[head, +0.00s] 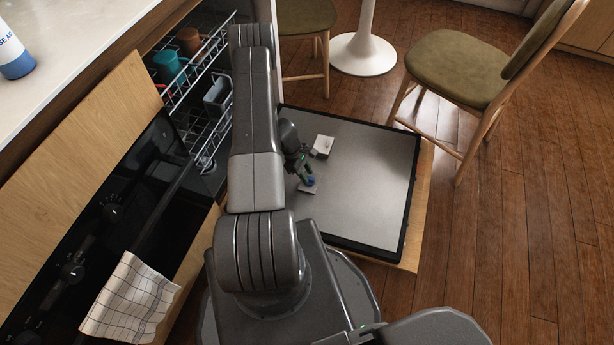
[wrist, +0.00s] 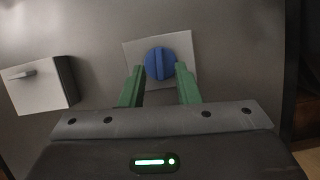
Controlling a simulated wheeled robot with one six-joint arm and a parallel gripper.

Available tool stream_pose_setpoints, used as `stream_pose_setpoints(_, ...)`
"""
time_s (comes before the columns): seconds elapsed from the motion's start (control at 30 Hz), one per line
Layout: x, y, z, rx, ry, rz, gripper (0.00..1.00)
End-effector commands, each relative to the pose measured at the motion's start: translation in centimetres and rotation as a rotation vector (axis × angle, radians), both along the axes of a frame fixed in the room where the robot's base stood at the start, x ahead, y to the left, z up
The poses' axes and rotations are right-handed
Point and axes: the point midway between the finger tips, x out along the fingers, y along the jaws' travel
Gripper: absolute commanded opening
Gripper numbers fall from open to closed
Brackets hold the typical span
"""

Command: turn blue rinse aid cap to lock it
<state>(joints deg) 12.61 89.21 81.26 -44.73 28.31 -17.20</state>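The blue rinse aid cap (wrist: 159,64) is round with a raised ridge that runs almost straight up and down in the wrist view. It sits on a light square plate (wrist: 136,48) on the inner face of the open dishwasher door. In the head view the cap (head: 310,181) is a small blue spot, partly hidden by my gripper (head: 304,176). In the wrist view the green fingers of my gripper (wrist: 160,72) are open, one on each side of the cap's lower part. A gap shows on both sides. I cannot tell how far above the cap the fingertips are.
A light dispenser box with a grey latch (wrist: 38,84) is left of the cap; it also shows in the head view (head: 323,145). The grey door (head: 370,175) lies flat. A dish rack (head: 200,110), chair (head: 470,75) and towel (head: 130,298) stand clear of the cap.

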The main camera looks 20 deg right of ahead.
Motion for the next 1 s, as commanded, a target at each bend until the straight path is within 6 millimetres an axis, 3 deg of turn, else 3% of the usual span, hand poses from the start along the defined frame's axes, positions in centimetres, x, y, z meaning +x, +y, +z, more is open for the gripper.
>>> stream_pose_setpoints(0.13,-0.36,-0.32,-1.11,0.000,0.001,0.000,0.29)
stream_pose_setpoints(0.43,-0.38,-0.39,-1.26,0.000,0.000,0.000,0.29)
stream_pose_setpoints(0.47,-0.38,-0.39,-1.26,0.000,0.000,0.000,0.27)
stream_pose_setpoints(0.6,-0.37,-0.39,-1.25,0.000,0.000,0.000,0.00)
stream_pose_setpoints(1.0,-0.32,-0.39,-1.39,0.000,-0.001,-0.035,0.00)
